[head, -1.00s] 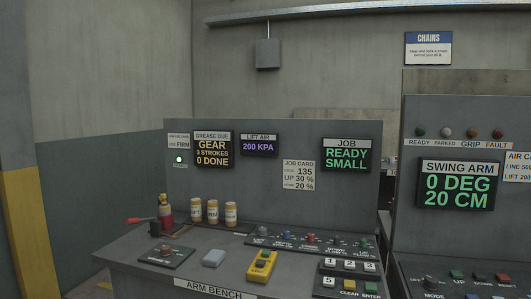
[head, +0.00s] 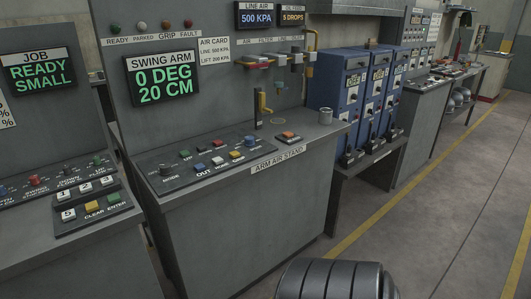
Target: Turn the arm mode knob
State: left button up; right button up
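The arm mode knob (head: 166,170) is a small dark knob at the left end of the sloped control panel (head: 150,158) on the arm air stand. The word MODE shows just below it. The knob's pointer direction is too small to make out. The swing arm display (head: 163,78) above the panel reads 0 DEG, 20 CM. Neither of my grippers is in view.
Several coloured buttons and an OUT label sit right of the knob. A keypad (head: 95,205) is on the bench at left. Open floor lies right.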

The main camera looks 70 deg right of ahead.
aim_at(165, 168)
jog(key=z, duration=1.75)
jog(key=i+l+u, duration=0.1)
jog(key=u, duration=0.3)
jog(key=l+u, duration=0.2)
jog(key=u, duration=0.2)
jog(key=i+l+u, duration=0.1)
jog(key=u, duration=0.3)
jog(key=l+u, duration=0.5)
jog(key=u, duration=0.3)
